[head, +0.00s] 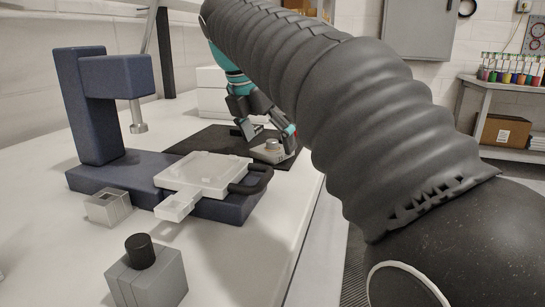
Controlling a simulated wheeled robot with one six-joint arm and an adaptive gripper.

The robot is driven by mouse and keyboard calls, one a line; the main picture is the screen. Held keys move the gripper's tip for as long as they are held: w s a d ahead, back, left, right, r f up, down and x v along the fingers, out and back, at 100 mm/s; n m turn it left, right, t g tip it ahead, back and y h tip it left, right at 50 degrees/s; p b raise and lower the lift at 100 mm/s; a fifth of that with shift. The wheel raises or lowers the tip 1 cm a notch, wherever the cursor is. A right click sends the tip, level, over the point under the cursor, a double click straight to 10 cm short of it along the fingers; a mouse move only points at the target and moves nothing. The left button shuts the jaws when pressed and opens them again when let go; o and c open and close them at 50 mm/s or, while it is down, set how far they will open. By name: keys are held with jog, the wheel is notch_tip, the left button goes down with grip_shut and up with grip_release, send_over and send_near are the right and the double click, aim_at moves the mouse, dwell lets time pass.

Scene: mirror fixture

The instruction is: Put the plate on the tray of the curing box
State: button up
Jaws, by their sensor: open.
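My gripper (270,141) is at the far end of the bench, over a black mat. Its fingers are spread apart. A small light grey plate-like piece with a round metal knob (272,149) lies on the mat between and just below the fingers. Whether they touch it cannot be told. A dark blue fixture (88,110) with an overhanging head and a metal plunger stands at left. On its base lies a pale, translucent flat piece (205,172) with a tab toward the front and a black handle (252,181) beside it. I cannot identify the curing box for certain.
White stacked boxes (212,88) stand behind the mat (210,139). A small grey metal block (108,207) and a grey block with a black knob (146,275) stand in front. My arm covers the right of the bench. The front middle of the bench is clear.

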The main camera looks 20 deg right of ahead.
jog(key=shift+d+f, duration=0.1)
jog(key=shift+f, duration=0.3)
jog(key=c, duration=1.5)
jog(key=shift+r, duration=0.1)
